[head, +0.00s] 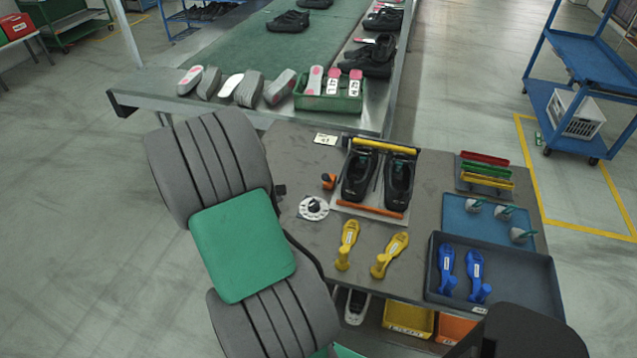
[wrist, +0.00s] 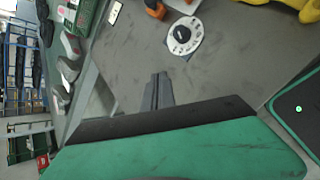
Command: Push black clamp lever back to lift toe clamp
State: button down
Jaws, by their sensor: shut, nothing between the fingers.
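The shoe fixture (head: 370,209) stands on the grey worktable with two black shoes (head: 358,176) side by side in it. A yellow bar (head: 385,146) lies across their far ends, and an orange bar (head: 370,210) lies across the near end. A small black part (head: 346,142) shows at the left end of the yellow bar; I cannot tell if it is the clamp lever. My gripper (head: 281,190) is over the table's left edge, left of the fixture and apart from it.
A white dial (head: 313,208) and an orange-topped object (head: 328,181) lie between my gripper and the fixture. Yellow lasts (head: 390,254) stand in front. A dark tray (head: 545,285) with blue lasts is at right. The conveyor (head: 350,120) with a green crate (head: 330,101) is behind.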

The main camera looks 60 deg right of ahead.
aim_at(312, 201)
jog(key=s+d+f+n+g+h, duration=0.1)
jog(key=s+d+f+n, duration=0.1)
jog(key=s+d+n, duration=0.1)
jog(key=shift+s+d+f, duration=0.2)
jog(key=shift+s+d, duration=0.65)
jog(key=shift+d, duration=0.1)
jog(key=p+x, duration=0.1)
jog(key=x, duration=0.9)
jog(key=shift+s+d+r, duration=0.15)
jog(key=shift+d, duration=0.1)
jog(key=shift+s+d+r+p, duration=0.2)
jog(key=shift+d+r+p, duration=0.25)
jog(key=shift+d+r, duration=0.05)
jog(key=shift+s+d+r+p, duration=0.25)
jog(key=shift+d+r+p, duration=0.2)
jog(key=shift+d+r, duration=0.05)
jog(key=shift+s+d+r, duration=0.1)
jog(key=shift+s+d, duration=0.05)
jog(key=shift+d, duration=0.2)
